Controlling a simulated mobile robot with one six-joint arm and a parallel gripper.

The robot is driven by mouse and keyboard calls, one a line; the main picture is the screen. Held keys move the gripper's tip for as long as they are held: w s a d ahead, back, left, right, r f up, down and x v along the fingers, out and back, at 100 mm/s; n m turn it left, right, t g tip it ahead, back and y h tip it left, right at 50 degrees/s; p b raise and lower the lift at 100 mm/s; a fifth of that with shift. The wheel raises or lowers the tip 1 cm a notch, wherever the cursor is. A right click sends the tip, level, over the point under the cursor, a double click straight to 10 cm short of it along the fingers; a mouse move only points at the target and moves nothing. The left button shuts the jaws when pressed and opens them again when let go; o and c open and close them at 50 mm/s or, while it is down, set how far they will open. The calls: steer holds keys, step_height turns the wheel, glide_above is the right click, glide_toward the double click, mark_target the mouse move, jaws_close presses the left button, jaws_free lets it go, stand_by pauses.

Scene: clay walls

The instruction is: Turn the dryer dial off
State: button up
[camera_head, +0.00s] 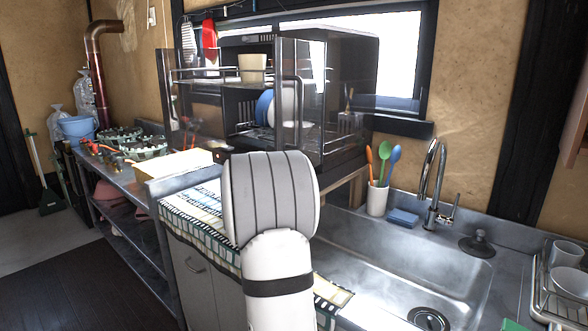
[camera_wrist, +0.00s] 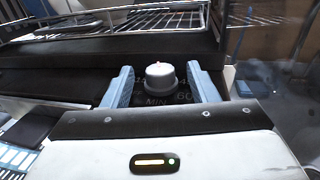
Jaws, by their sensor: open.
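The dryer dial (camera_wrist: 162,77) is a small light-grey knob with a reddish mark at its top, in the wrist view. "MIN" and "60" are printed on the dark panel below it. My gripper (camera_wrist: 160,68) is open, with one blue finger on each side of the dial and a visible gap at both sides. I cannot tell how deep the fingers reach past the knob. The dish dryer (camera_head: 352,90) is a dark cabinet with clear doors and racks of dishes in the head view. There my own arm hides the dial and gripper.
A cup with colored utensils (camera_head: 377,198) and a blue sponge (camera_head: 403,218) stand right of the dryer, by the faucet (camera_head: 432,185). The sink (camera_head: 400,270) is empty. A patterned cloth (camera_head: 200,215) covers the counter below the dryer. A wire rack (camera_wrist: 180,22) lies above the dial.

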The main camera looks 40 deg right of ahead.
step_height(320, 180, up, 10)
steer(key=shift+p, duration=1.1)
